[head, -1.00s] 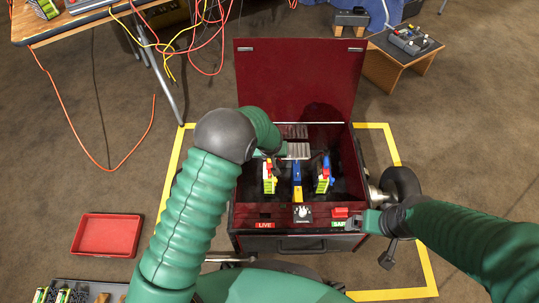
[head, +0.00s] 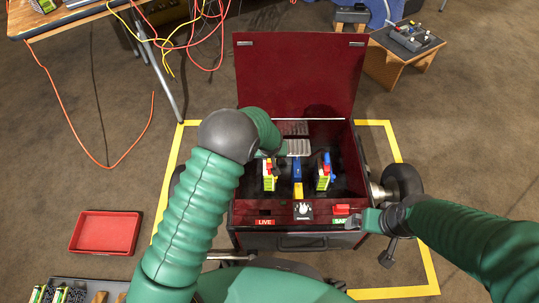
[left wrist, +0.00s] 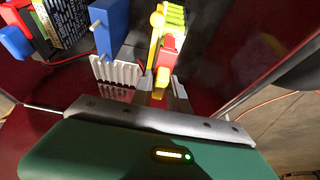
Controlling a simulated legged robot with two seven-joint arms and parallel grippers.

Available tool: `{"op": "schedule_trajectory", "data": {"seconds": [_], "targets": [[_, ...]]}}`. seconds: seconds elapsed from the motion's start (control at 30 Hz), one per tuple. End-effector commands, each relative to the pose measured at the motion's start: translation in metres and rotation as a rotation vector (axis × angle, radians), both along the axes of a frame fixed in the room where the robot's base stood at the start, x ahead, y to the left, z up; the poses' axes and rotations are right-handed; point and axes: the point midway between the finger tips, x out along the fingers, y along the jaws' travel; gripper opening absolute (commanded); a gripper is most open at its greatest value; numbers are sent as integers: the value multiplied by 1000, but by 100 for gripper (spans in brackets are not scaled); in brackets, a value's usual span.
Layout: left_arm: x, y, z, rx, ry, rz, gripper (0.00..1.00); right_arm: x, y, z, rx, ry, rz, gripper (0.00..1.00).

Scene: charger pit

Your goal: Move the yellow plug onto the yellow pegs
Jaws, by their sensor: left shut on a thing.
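The yellow plug (left wrist: 158,45), a slim yellow piece with a red block at its near end, is between my left gripper's fingers (left wrist: 157,90) in the left wrist view. It stands against a yellow-green striped block (left wrist: 173,16). In the head view my left gripper (head: 268,155) reaches into the open red box above this block (head: 269,180). My left gripper is shut on the plug. I cannot make out the yellow pegs. My right gripper (head: 368,221) is at the box's front right edge, beside a red switch (head: 341,209); its jaws are too small to read.
The red box (head: 244,215) has its lid (head: 300,75) raised behind. A blue upright (head: 297,172) and a second striped block (head: 323,180) with red and blue parts stand inside. A knob (head: 303,210) sits on the front ledge. A red tray (head: 105,232) lies on the floor.

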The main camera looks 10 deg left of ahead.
Motion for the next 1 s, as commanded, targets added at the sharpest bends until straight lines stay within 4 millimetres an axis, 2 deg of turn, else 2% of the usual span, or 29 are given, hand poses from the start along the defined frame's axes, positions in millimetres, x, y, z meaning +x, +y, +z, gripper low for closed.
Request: {"op": "schedule_trajectory", "data": {"seconds": [0.77, 0.8, 1.0], "targets": [[0, 0, -20, 0, 0, 0, 0, 0, 0, -14, 0, 0, 0, 100], [0, 0, -20, -1, -1, 0, 22, 0, 0, -14, 0, 0, 0, 100], [0, 0, -20, 0, 0, 0, 46, 0, 0, -13, 0, 0, 0, 100]]}}
